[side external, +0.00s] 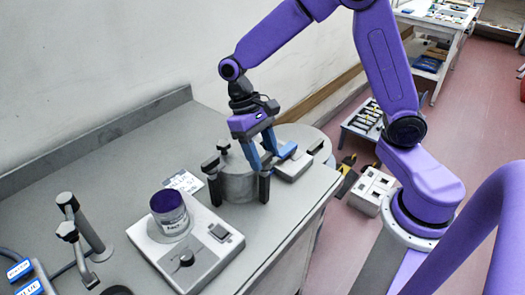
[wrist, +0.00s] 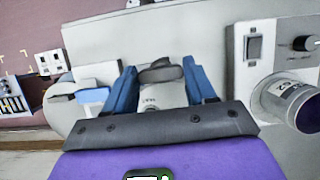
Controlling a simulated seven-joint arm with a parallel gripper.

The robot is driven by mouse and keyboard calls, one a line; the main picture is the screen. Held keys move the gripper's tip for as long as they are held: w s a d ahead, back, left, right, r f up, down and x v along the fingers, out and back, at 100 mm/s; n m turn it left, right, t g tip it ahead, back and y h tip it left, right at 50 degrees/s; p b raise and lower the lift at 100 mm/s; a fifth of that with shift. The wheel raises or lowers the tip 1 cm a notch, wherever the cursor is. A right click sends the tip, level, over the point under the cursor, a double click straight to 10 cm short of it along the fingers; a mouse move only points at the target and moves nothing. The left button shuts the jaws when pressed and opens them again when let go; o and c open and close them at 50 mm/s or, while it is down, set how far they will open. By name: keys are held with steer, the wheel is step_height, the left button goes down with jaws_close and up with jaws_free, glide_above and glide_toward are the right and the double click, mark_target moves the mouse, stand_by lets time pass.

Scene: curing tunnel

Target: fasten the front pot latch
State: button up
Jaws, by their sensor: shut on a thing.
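The grey round pot (side external: 238,184) stands on the bench with dark latches around its rim. One dark upright latch (side external: 264,189) is on its near right side, below my gripper; another latch (side external: 214,190) is on its left side. My gripper (side external: 264,163) points down at the pot's right edge, its blue fingers partly hiding the rim. In the wrist view, my gripper (wrist: 159,68) is shut on a dark latch handle (wrist: 160,73) that spans between the fingertips. The pale pot top shows below the handle. Whether that latch is fastened I cannot tell.
A pale block (side external: 293,165) sits close right of my fingers. A metal post fixture (side external: 82,228) is at the left. Bare bench (side external: 120,165) lies behind.

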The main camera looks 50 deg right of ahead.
steer(key=n, duration=0.2)
steer(key=n+h, duration=0.1)
steer(key=n, duration=0.1)
steer(key=shift+a+t, duration=0.2)
steer(key=shift+t, duration=0.1)
steer(key=n+h, duration=0.1)
steer(key=n, duration=0.1)
steer(key=n+h, duration=0.1)
steer(key=n, duration=0.1)
steer(key=shift+a+r+n+t, duration=0.1)
steer(key=shift+n+t, duration=0.3)
steer(key=n, duration=0.2)
steer(key=n+t, duration=0.1)
steer(key=n, duration=0.1)
steer(key=shift+s+t+h, duration=0.15)
steer(key=shift+t+h, duration=0.15)
steer(key=shift+h, duration=0.1)
steer(key=n, duration=0.2)
steer(key=n+t, duration=0.1)
steer(key=n, duration=0.1)
steer(key=shift+s+a+n+t, duration=0.1)
steer(key=shift+n+t, duration=0.2)
steer(key=shift+n, duration=0.3)
steer(key=o, duration=1)
steer(key=shift+o, duration=0.2)
